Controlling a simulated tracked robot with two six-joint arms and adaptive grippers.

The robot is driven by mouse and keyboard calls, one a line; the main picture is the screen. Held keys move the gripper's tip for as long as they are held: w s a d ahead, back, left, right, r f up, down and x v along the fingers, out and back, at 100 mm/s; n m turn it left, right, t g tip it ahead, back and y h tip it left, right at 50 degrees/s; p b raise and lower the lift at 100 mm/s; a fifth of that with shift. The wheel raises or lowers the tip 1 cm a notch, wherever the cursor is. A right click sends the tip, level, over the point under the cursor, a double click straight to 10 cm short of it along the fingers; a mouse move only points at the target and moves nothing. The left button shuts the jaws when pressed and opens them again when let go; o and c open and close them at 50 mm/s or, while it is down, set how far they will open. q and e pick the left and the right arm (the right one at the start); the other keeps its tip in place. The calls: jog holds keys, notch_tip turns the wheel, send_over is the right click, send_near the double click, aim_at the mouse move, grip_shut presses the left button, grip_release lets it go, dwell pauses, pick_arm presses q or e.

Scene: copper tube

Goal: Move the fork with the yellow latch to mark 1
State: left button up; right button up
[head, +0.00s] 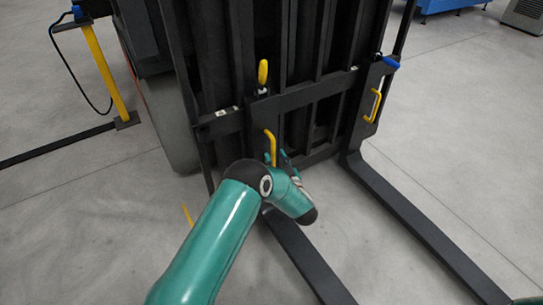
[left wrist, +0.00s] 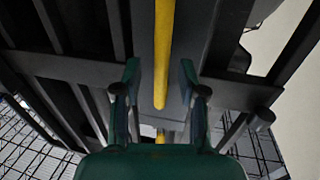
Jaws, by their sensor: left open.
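The fork with the yellow latch (head: 263,72) hangs at the middle of the black carriage bar (head: 300,98), and its long tine (head: 302,258) runs forward low over the floor. A yellow handle (head: 270,146) stands out from this fork below the latch. My left gripper (head: 287,161) is at that handle, partly hidden by my own wrist. In the left wrist view its fingers (left wrist: 160,75) are open, with the yellow handle (left wrist: 164,40) showing between them, apart from both fingers. Small white labels (head: 222,112) sit on the bar; their numbers are too small to read. My right gripper is not in view.
A second fork with a blue latch (head: 391,62) and yellow handle (head: 375,106) hangs at the right; its tine (head: 425,228) reaches forward. The black mast (head: 270,40) rises behind the bar. A yellow post (head: 105,75) stands at left. The floor between the tines is clear.

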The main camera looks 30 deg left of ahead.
pick_arm(q)
jog(key=shift+b+x, duration=0.3)
jog(key=shift+x, duration=1.1)
jog(key=shift+c, duration=0.3)
grip_shut()
